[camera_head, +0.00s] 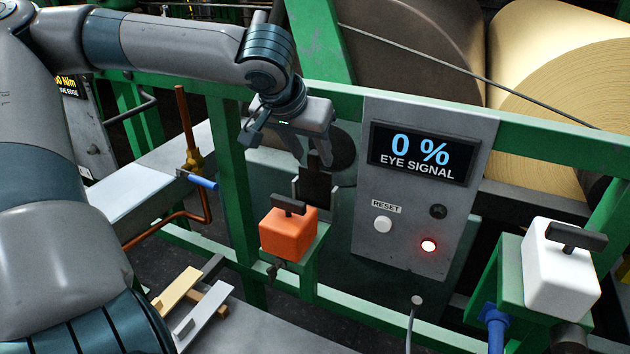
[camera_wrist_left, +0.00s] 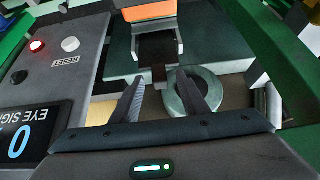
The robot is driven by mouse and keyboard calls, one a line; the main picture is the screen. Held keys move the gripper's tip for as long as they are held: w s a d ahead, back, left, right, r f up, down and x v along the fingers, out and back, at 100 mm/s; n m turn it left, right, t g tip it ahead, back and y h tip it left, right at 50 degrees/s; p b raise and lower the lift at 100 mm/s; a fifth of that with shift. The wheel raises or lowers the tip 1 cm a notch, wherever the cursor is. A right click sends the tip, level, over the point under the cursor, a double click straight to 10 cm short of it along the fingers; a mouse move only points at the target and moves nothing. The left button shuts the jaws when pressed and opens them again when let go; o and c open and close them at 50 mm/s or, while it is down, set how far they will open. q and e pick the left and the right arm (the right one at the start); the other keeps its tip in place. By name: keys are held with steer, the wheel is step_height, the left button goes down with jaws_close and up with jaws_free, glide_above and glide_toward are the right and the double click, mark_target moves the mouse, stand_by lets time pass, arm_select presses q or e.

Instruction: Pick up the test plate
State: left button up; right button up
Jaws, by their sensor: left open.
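A dark plate with a narrow upright tab (camera_head: 314,186), which looks like the test plate, stands in a grey holder behind the orange block. My left gripper (camera_head: 311,158) points down just above it, fingers apart, with the tab near or between the fingertips. In the left wrist view, the open fingers (camera_wrist_left: 161,80) reach toward the dark plate (camera_wrist_left: 157,46), and its tab lies between their tips. I cannot tell whether either finger touches it. My right gripper is not in view.
An orange block with a dark handle (camera_head: 288,234) sits in front of the holder. A grey panel (camera_head: 392,238) with a "0 %" eye signal display and lit red lamp stands right. A white block (camera_head: 558,270) sits far right. Green rails (camera_head: 235,185) surround the area.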

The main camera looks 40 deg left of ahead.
arm_select(q)
steer(key=shift+w+a+f, duration=0.1)
steer(key=shift+w+f, duration=0.1)
steer(key=shift+f, duration=0.2)
steer(key=shift+c, duration=0.3)
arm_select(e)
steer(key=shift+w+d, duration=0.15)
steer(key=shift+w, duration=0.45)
arm_select(q)
jaws_close()
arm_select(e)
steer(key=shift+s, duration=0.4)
arm_select(q)
steer(key=shift+r, duration=0.15)
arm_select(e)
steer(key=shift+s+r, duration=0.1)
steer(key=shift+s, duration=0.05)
